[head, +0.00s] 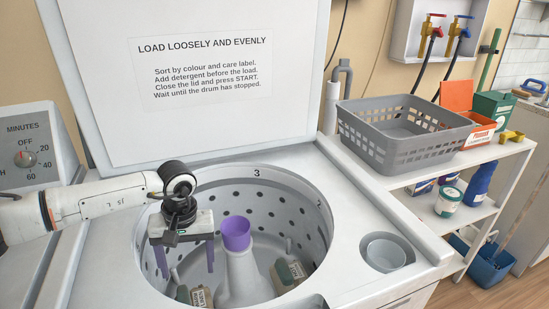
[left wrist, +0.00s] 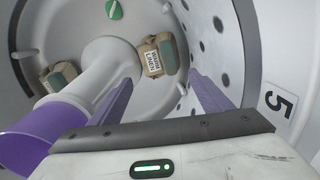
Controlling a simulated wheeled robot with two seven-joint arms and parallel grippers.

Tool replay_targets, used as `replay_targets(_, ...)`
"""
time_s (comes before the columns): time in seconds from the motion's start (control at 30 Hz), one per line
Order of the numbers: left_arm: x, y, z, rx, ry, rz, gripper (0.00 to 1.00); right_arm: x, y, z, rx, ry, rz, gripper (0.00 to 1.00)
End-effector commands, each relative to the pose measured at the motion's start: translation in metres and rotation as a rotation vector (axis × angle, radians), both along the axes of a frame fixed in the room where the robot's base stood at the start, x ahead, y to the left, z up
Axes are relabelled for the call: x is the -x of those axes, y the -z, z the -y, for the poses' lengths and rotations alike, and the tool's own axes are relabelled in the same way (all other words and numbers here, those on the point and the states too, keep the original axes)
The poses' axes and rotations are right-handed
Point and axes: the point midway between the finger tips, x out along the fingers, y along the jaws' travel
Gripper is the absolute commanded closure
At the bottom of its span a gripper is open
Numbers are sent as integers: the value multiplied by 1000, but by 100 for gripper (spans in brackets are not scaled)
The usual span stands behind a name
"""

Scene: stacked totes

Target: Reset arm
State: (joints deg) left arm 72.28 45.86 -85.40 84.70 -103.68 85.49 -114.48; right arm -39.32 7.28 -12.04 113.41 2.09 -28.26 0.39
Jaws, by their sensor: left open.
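My left gripper (head: 186,266) hangs fingers-down over the left part of the open washer drum (head: 265,194). Its two purple fingers are apart with nothing between them; they also show in the left wrist view (left wrist: 160,90). The white agitator (head: 241,272) with its purple top (head: 236,233) stands just right of the fingers in the head view. A tan package with a green top (head: 290,273) lies in the drum right of the agitator, and another (head: 195,296) lies below the gripper. My right gripper is not in view.
The raised lid (head: 190,130) stands behind the drum. A cup (head: 385,254) sits in a recess at the right of the washer top. A grey basket (head: 402,130) and an orange box (head: 478,136) stand on the white shelf at right. The drum wall surrounds the gripper closely.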

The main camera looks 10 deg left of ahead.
Motion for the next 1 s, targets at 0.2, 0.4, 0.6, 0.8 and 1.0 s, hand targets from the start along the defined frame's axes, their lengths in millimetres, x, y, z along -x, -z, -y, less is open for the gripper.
replay_targets(0.2,3,44,-4,-1,1,-5,28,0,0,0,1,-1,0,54)
replay_targets(0.4,5,84,-7,-1,0,-5,28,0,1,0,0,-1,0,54)
replay_targets(0.6,4,113,-8,0,1,0,28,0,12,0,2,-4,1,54)
replay_targets(0.8,4,106,-8,0,1,0,28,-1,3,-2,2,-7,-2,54)
replay_targets(1.0,4,106,-8,0,1,0,28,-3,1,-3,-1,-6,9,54)
